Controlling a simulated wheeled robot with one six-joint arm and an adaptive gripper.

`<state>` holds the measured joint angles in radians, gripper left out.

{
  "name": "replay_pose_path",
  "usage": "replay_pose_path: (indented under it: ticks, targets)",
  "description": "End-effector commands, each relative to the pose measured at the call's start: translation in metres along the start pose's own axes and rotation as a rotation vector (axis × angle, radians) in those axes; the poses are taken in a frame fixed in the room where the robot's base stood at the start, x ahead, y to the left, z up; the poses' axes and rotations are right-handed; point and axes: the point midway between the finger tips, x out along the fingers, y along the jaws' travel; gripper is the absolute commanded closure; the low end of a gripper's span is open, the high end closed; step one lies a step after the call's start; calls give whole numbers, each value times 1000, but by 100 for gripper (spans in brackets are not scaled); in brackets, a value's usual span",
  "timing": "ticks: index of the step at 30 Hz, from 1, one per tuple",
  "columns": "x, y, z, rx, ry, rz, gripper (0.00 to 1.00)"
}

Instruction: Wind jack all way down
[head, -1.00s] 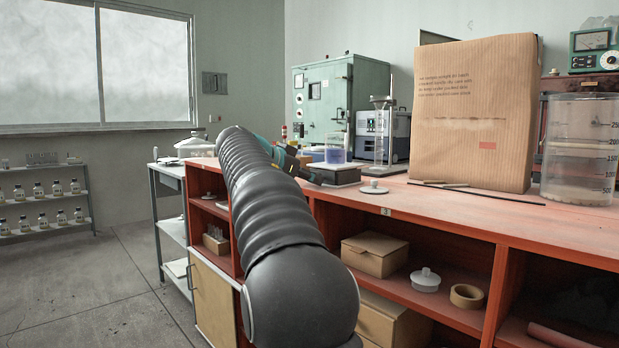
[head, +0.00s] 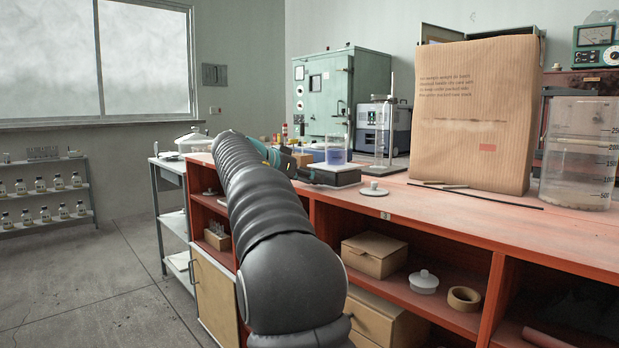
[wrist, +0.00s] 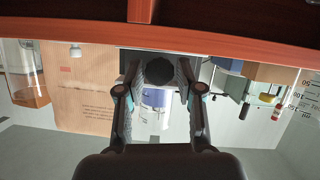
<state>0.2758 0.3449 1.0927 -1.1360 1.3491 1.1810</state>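My arm hides much of the jack's left side. My gripper (head: 299,163) is beside the jack's left side in the head view. In the wrist view, my gripper's fingers (wrist: 160,74) are on either side of a dark round knob (wrist: 160,70). Whether the pads press on it, I cannot tell.
A tall brown paper package (head: 475,115) and a large clear graduated vessel (head: 580,150) stand to the right on the bench (head: 480,215). A white lid (head: 374,189) lies near the jack. A measuring cylinder (head: 383,130) stands behind. Open shelves are below.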

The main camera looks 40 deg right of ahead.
Motion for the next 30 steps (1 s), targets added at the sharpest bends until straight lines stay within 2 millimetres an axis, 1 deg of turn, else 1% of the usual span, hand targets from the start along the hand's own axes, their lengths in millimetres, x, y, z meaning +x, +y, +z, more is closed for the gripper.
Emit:
replay_pose_path:
  ticks: [10,14,17,24,30]
  targets:
    - [0,0,0,1,-1,0,44]
    - [-8,0,0,1,-1,0,44]
    - [-22,0,0,2,0,-3,44]
    - [-69,-1,0,1,0,-4,44]
    - [-102,-1,0,1,0,-2,44]
